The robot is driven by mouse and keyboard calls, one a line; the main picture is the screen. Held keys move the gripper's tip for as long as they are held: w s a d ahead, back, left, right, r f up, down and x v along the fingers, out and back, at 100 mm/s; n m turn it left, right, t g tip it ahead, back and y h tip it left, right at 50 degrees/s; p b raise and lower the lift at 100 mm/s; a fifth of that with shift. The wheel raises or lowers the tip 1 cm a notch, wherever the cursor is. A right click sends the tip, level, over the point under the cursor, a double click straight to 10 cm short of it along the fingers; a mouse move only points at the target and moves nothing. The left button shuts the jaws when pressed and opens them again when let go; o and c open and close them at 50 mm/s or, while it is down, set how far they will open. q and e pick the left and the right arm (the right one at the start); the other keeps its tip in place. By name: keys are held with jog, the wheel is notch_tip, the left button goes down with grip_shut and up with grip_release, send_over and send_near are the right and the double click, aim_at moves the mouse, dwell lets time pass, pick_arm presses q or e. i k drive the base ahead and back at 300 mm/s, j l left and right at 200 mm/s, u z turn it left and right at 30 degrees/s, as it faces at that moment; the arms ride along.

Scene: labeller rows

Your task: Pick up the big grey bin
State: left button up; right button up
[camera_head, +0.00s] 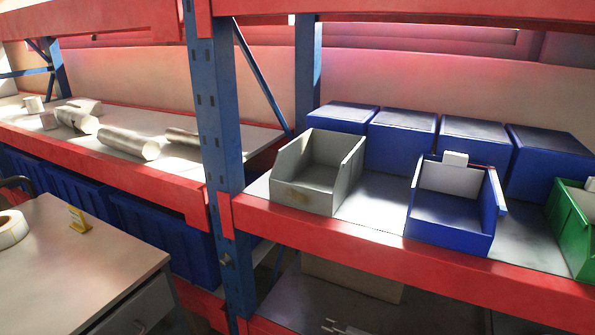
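The big grey bin (300,196) is an open-fronted box on the right-hand shelf, just right of the blue rack post. It stands upright near the shelf's front edge and looks empty, with a brownish mark low on its front. Nothing touches it from the right; a strip of bare shelf lies there. Neither of my grippers is in this view.
An open blue bin (450,225) and a green bin (574,228) stand to the right on the same shelf (372,205). Several blue boxes (402,138) line the back. The blue post (216,120) and red upper beam (420,10) bound the space. A table (75,265) stands at left.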

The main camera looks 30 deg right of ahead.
aim_at(314, 172)
jog(key=i+l+z, duration=0.2)
jog(key=l+z, duration=0.2)
jog(key=i+l+z, duration=0.25)
jog(key=z, duration=0.15)
